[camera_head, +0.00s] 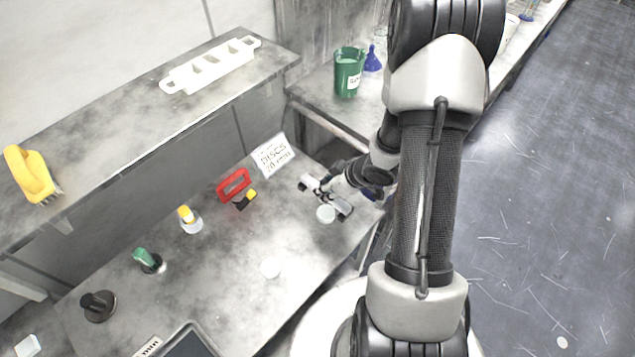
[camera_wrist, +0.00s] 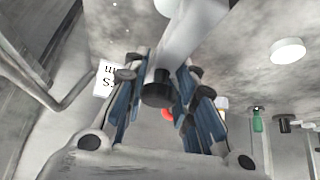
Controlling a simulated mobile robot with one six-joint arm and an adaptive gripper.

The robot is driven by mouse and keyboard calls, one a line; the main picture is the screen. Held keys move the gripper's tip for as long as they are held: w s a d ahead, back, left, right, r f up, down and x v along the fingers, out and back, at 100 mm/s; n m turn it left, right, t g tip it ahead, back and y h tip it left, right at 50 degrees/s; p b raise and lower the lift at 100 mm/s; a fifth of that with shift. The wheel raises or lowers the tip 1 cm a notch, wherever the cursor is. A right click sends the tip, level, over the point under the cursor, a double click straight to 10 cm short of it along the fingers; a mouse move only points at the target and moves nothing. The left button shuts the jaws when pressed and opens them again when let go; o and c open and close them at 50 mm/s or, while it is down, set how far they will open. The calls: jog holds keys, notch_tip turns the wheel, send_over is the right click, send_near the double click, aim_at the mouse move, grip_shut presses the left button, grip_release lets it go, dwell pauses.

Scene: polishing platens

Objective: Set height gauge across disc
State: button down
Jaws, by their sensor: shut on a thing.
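My gripper (camera_head: 332,190) reaches over the back right of the grey bench in the head view. It is shut on the height gauge (camera_head: 342,206), a light grey bar with dark parts. In the wrist view, the gauge (camera_wrist: 192,32) is a pale bar with a black knob, between the blue-padded fingers of my gripper (camera_wrist: 160,72). A white disc (camera_head: 326,214) lies just in front of the gauge. Whether the gauge touches the bench or the disc, I cannot tell. A second white disc (camera_head: 270,268) lies on the bench nearer the front and stands clear in the wrist view (camera_wrist: 288,51).
A "DISCS" sign (camera_head: 272,154), red frame (camera_head: 234,184), yellow-topped bottle (camera_head: 189,219), green-handled tool (camera_head: 147,260) and black knob (camera_head: 98,305) line the bench's back. A shelf (camera_head: 120,136) runs behind. The middle bench is mostly clear.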

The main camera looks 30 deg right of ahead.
aim_at(348, 205)
jog(key=shift+s+d+f+b, duration=0.1)
jog(key=shift+s+f+b, duration=0.1)
jog(key=shift+f+b, duration=0.3)
notch_tip(348, 205, down, 5)
jog(key=b, duration=0.5)
jog(key=shift+b, duration=0.4)
jog(key=shift+f+b, duration=0.45)
jog(key=shift+f, duration=0.3)
jog(key=shift+f, duration=0.45)
dwell(0.3)
jog(key=c, duration=1.2)
grip_release()
jog(key=shift+s, duration=0.1)
jog(key=v, duration=1.2)
